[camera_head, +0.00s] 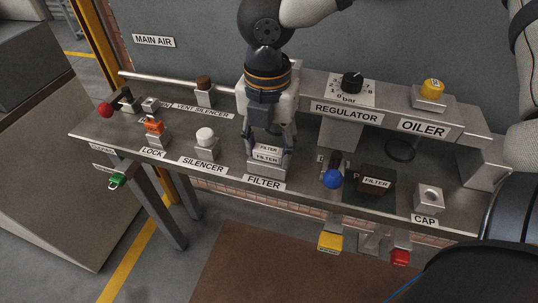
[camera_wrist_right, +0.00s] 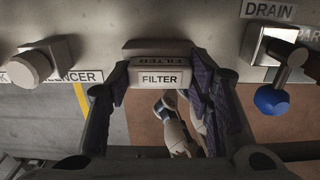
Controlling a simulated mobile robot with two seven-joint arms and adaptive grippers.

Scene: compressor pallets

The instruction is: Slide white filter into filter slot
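My right gripper (camera_head: 268,150) points down at the bench, its fingers on both sides of a white block labelled FILTER (camera_head: 268,149). The filter slot, a grey housing (camera_head: 265,170) behind the bench's FILTER label, is directly under the block. The block sits at the housing's top; how deep it is in cannot be told. A brown filter (camera_head: 376,184) lies in the dark parts tray (camera_head: 356,197). My left gripper is not in view.
The white silencer knob (camera_head: 205,136) stands left of the slot. The blue drain ball (camera_head: 332,179) is to its right. The regulator (camera_head: 346,95) and oiler (camera_head: 430,98) rail runs behind. The cap block (camera_head: 428,197) is at the right end.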

